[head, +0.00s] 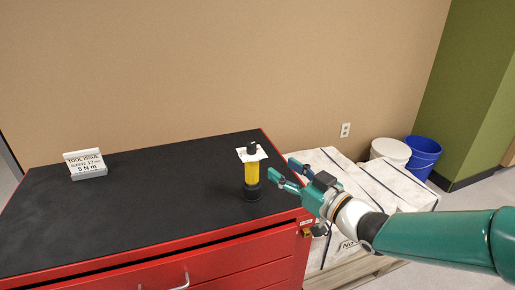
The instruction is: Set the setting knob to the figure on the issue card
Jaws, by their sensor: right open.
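The issue card (84,163) stands in a small grey holder at the left of the black bench top. It reads "TOOL ISSUE", a sleeve line that looks like 17 mm, and "5 N m". A yellow tool (251,176) stands upright on a black base near the right edge. A white plate sits on it, and the black setting knob (252,148) is on top. The knob's setting is too small to read. My right gripper (281,171) is open and empty, just right of the yellow tool, with its fingers pointing left. My left gripper is not in view.
The black bench top (150,215) is on a red drawer cabinet (225,265) and is clear between card and tool. White sacks (385,187) lie on a pallet to the right. A white bucket (390,151) and a blue bucket (424,155) stand behind them.

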